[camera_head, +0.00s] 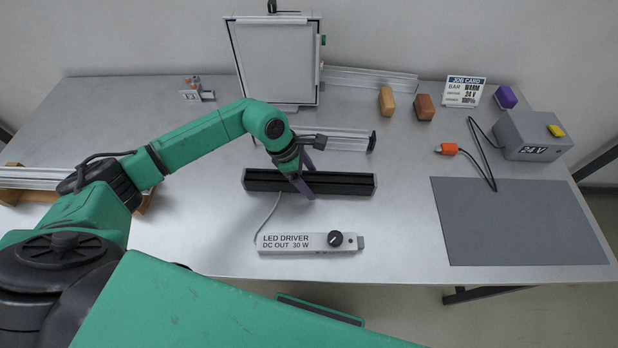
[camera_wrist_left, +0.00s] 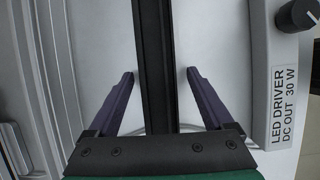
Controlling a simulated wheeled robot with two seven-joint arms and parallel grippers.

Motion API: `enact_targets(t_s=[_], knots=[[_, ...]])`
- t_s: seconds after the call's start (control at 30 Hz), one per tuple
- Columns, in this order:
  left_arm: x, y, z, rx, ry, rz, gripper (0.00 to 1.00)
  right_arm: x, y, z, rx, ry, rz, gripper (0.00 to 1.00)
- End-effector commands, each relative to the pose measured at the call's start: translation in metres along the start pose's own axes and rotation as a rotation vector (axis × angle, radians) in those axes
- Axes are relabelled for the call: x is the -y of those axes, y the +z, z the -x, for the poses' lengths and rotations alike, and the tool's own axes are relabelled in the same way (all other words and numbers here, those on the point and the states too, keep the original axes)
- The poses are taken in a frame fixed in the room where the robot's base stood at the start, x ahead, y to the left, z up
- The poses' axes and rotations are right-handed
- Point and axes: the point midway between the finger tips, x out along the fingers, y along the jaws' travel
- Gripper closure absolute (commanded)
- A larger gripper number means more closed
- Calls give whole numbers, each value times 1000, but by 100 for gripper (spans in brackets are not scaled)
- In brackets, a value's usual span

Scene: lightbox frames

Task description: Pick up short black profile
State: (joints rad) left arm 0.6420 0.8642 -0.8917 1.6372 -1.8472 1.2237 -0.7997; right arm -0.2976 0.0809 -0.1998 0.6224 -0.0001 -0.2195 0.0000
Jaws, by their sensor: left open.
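The short black profile (camera_head: 340,184) lies flat across the middle of the table in the head view. In the left wrist view the black profile (camera_wrist_left: 154,70) runs lengthwise between the two fingers. My left gripper (camera_head: 303,176) is open, with its purple fingers on either side of the profile. In the left wrist view the left gripper (camera_wrist_left: 160,75) shows a gap between each fingertip and the profile. Whether the fingers touch the table cannot be told. My right gripper is not in view.
The LED driver (camera_head: 300,242) lies in front of the profile, its cable running toward it. A silver profile (camera_head: 335,134) lies behind it. A framed panel (camera_head: 276,60) stands at the back. A grey mat (camera_head: 515,220) and a 24 V box (camera_head: 525,135) are at the right.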

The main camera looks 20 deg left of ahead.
Motion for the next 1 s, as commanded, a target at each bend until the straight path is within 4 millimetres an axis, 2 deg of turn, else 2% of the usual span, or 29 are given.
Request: enact_targets(t_s=[0.07,0.17,0.2,0.3,0.63,0.77,0.87,1.0], knots=[[0,0,0,0,0,0,15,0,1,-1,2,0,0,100],[0,0,0,0,0,0,49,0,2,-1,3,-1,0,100],[0,0,0,0,0,0,65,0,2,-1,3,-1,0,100],[0,0,0,0,0,0,100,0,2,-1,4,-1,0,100],[-1,1,2,2,1,0,100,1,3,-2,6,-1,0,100],[-2,5,12,4,3,-1,100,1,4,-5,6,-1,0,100],[-1,11,28,2,5,-4,100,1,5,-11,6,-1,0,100],[-3,28,68,4,10,-5,100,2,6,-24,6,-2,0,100]])
